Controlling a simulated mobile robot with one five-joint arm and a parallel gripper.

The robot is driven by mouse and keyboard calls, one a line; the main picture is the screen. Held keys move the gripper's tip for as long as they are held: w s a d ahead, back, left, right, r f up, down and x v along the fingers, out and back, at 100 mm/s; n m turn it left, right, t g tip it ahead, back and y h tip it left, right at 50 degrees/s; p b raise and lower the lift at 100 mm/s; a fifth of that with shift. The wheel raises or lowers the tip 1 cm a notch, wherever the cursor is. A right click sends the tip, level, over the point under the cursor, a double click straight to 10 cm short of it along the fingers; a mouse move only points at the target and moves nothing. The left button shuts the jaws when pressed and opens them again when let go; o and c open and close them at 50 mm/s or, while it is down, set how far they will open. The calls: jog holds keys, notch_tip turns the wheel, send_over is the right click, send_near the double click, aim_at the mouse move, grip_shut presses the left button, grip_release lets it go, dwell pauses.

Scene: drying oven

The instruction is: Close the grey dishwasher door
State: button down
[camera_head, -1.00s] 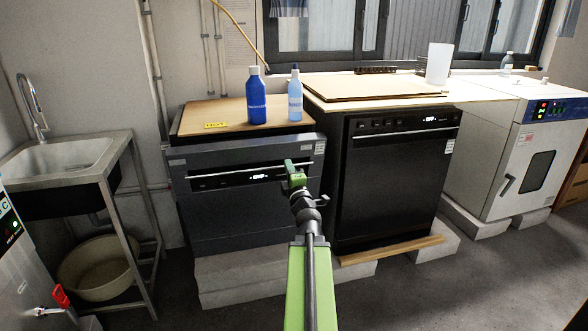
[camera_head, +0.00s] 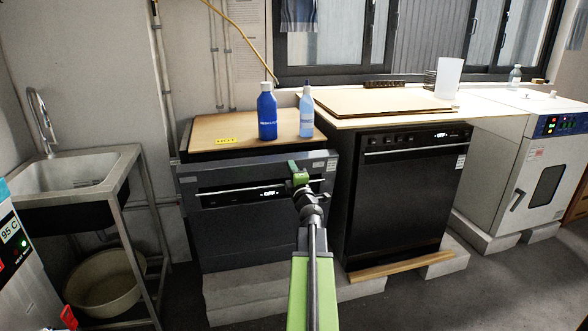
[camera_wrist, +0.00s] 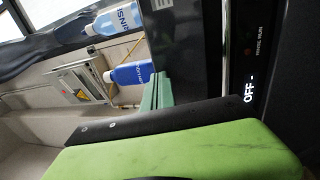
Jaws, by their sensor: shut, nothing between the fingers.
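The grey dishwasher (camera_head: 235,232) stands left of a black one. Its door looks close to upright, its top edge a little forward of the body; I cannot tell how wide any gap is. The display on its control strip (camera_head: 220,199) reads OFF, and the lettering (camera_wrist: 250,88) also shows in the wrist view. My gripper (camera_head: 296,172) is shut and empty, in front of the upper right part of the door. Its green fingertips (camera_wrist: 160,93) appear close to the panel in the wrist view; contact cannot be told. My arm hides part of the door's right side.
A dark blue bottle (camera_head: 267,115) and a light blue bottle (camera_head: 307,118) stand on the wooden top above the grey dishwasher. The black dishwasher (camera_head: 405,205) is close on the right. A sink (camera_head: 75,172) stands at left. Concrete blocks (camera_head: 250,300) lie under the dishwashers.

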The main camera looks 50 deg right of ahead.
aim_at(287, 153)
jog(key=p+x, duration=0.2)
jog(key=x, duration=0.8)
jog(key=shift+w+d+f, duration=0.1)
jog(key=shift+w+d, duration=0.05)
jog(key=shift+d, duration=0.1)
jog(key=shift+w+d, duration=0.2)
jog(key=shift+w, duration=0.05)
jog(key=shift+w+r, duration=0.15)
jog(key=shift+r, duration=0.4)
jog(key=shift+s+a, duration=0.25)
jog(key=shift+a, duration=0.15)
jog(key=r+v, duration=0.3)
jog(key=v, duration=1.1)
jog(key=shift+s, duration=0.4)
jog(key=shift+f, duration=0.15)
